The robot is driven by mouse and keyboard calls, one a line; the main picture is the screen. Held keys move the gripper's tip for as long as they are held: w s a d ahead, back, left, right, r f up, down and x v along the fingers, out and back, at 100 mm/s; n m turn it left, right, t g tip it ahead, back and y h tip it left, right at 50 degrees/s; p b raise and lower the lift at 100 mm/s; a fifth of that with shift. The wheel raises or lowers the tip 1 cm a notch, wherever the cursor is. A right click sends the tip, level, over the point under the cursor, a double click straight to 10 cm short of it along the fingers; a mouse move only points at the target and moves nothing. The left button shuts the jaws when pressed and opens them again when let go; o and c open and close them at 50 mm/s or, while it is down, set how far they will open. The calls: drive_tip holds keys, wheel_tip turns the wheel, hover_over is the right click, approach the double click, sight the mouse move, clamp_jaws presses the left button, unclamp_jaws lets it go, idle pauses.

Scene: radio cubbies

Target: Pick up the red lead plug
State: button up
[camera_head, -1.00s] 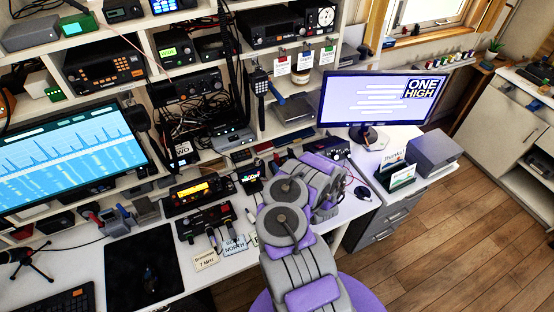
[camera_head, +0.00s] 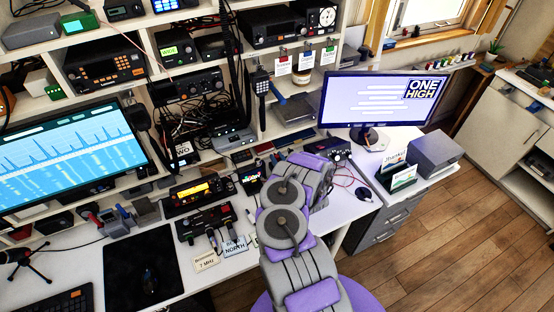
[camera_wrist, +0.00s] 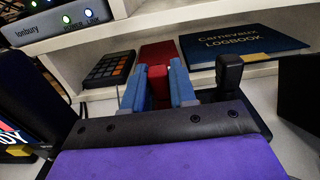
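In the wrist view my gripper (camera_wrist: 157,92) has its blue fingertips on both sides of a small red piece, which looks like the red lead plug (camera_wrist: 157,79). The fingers appear closed against its sides. Its lower end is hidden behind the dark gripper body. In the head view my arm hides the gripper and the plug. A thin red lead (camera_head: 345,180) shows on the white desk just right of my arm.
In the wrist view a dark red block (camera_wrist: 158,52), a keypad device (camera_wrist: 109,68) and a blue logbook (camera_wrist: 246,42) are on the shelf ahead. A monitor (camera_head: 378,98) stands right of my arm, with a card holder (camera_head: 397,177) on the desk.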

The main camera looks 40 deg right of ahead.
sight(278, 156)
clamp_jaws()
drive_tip(key=shift+r, duration=0.1)
drive_tip(key=shift+r, duration=0.85)
wheel_tip(278, 156, up, 2)
drive_tip(key=shift+d+r+p, duration=0.1)
drive_tip(key=shift+p, duration=0.3)
drive_tip(key=p+v, duration=0.4)
drive_tip(key=v, duration=1.2)
drive_tip(key=shift+r, duration=0.4)
